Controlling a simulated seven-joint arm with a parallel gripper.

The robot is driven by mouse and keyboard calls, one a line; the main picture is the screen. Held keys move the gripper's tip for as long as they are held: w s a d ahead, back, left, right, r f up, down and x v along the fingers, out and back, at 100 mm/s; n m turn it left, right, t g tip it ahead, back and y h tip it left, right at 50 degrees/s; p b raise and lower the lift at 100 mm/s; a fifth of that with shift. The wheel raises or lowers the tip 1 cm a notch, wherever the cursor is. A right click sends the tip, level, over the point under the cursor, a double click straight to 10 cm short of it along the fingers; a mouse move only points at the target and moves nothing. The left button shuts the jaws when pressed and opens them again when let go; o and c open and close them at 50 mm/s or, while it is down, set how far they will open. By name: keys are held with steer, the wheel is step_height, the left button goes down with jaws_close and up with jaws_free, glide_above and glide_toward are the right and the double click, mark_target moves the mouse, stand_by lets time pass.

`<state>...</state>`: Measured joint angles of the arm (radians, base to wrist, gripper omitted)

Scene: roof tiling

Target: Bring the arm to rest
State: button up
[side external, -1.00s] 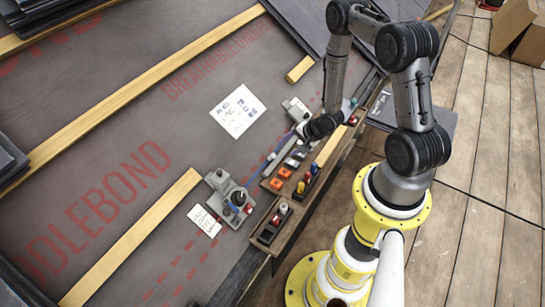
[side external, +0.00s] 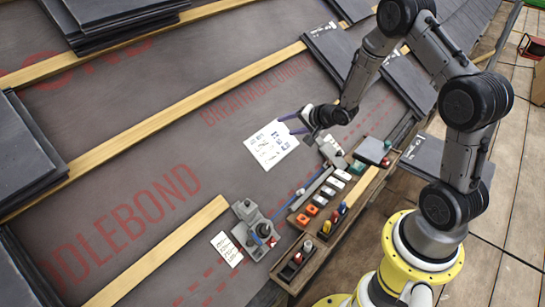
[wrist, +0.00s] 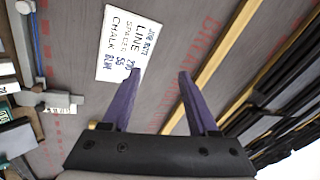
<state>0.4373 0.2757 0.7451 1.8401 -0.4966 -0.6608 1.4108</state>
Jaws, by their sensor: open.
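My gripper (side external: 291,124) is held above the dark roof membrane, beside the upper right corner of a white note sheet. In the wrist view its two purple fingers (wrist: 157,95) are spread apart with nothing between them. The note sheet (wrist: 122,45) shows handwriting that includes "LINE" and "CHALK BLUE". It also lies flat on the membrane in the side view (side external: 271,146).
A wooden tray (side external: 297,278) holds several small coloured items. A grey tool (side external: 256,232) with a blue knob stands on the membrane. Stacks of dark slates (side external: 22,152) lie at left and others at top right. Wooden battens (side external: 165,115) cross the membrane.

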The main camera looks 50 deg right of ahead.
steer(key=a+r+n+t, duration=0.1)
steer(key=a+r+n, duration=0.15)
steer(key=r, duration=0.65)
steer(key=a+r+n+t, duration=0.1)
steer(key=a+r, duration=0.2)
steer(key=r, duration=0.6)
steer(key=s+a+r+n, duration=0.3)
steer(key=s+a+r, duration=0.2)
steer(key=s+r, duration=0.4)
steer(key=s+a+r+n+g, duration=0.2)
steer(key=s+a+n, duration=0.15)
steer(key=s, duration=0.95)
steer(key=s+a+f+n+g, duration=0.1)
steer(key=s+f+n+g, duration=0.3)
steer(key=s, duration=0.5)
step_height(320, 180, down, 2)
steer(key=shift+f+n+g+y, duration=0.15)
steer(key=shift+n+g+y, duration=0.15)
steer(key=shift+n+g, duration=0.15)
